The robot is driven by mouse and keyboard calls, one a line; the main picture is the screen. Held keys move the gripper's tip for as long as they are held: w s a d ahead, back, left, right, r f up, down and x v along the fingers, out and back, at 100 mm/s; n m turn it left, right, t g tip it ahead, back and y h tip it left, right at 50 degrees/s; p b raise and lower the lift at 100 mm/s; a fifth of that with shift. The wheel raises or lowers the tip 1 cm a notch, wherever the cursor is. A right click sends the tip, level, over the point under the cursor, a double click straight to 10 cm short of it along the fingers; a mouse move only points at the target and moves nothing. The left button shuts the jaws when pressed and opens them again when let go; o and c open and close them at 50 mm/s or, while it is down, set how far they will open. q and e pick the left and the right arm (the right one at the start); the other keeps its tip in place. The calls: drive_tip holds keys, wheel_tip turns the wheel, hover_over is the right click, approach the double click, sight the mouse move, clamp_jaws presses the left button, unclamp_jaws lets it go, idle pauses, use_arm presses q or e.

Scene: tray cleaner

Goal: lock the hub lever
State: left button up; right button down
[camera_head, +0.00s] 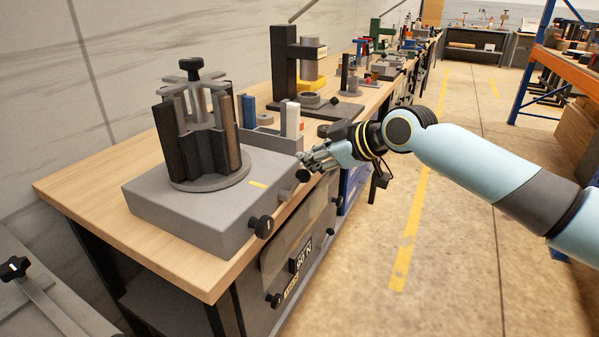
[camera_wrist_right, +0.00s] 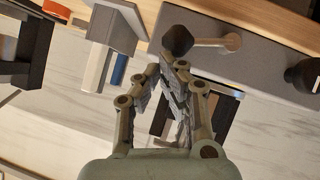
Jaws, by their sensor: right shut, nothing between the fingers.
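The hub (camera_head: 208,182) stands on a grey box-shaped base (camera_head: 190,220) on the wooden bench, with dark upright plates around it and a black knob (camera_head: 194,66) on top. Two dark knobs show on the base's side: one at the near corner (camera_head: 262,226), one farther back (camera_head: 303,175). In the right wrist view, a dark knob (camera_wrist_right: 178,40) sits by a short pale rod (camera_wrist_right: 225,42) on the base; I cannot tell for certain which is the lever. My right gripper (camera_head: 307,161) is shut and empty, its fingertips (camera_wrist_right: 166,68) close to the farther knob. Contact is unclear.
A grey holder with blue and white uprights (camera_head: 292,120) stands behind the base. A black stand with a yellow ring (camera_head: 312,84) is farther back. Drawer fronts (camera_head: 300,255) lie below the bench edge. The floor aisle (camera_head: 455,220) at right is clear.

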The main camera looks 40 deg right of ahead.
use_arm(q)
drive_tip(key=shift+d+f+b, duration=0.15)
drive_tip(key=shift+f+b, duration=0.15)
drive_tip(key=shift+f, duration=0.1)
use_arm(e)
drive_tip(key=shift+w+d+f, duration=0.2)
drive_tip(key=shift+d+f, duration=0.15)
drive_tip(key=shift+f, duration=0.1)
use_arm(q)
drive_tip(key=r+p, duration=0.3)
drive_tip(key=s+r+p, duration=0.1)
drive_tip(key=r+p, duration=0.1)
drive_tip(key=shift+d, duration=0.35)
use_arm(e)
drive_tip(key=s+d+r, duration=0.3)
drive_tip(key=s+r, duration=0.5)
drive_tip(key=r, duration=0.1)
drive_tip(key=shift+d+r, duration=0.3)
drive_tip(key=shift+d, duration=0.1)
use_arm(q)
drive_tip(key=shift+s, duration=0.2)
use_arm(e)
drive_tip(key=shift+s+f, duration=0.1)
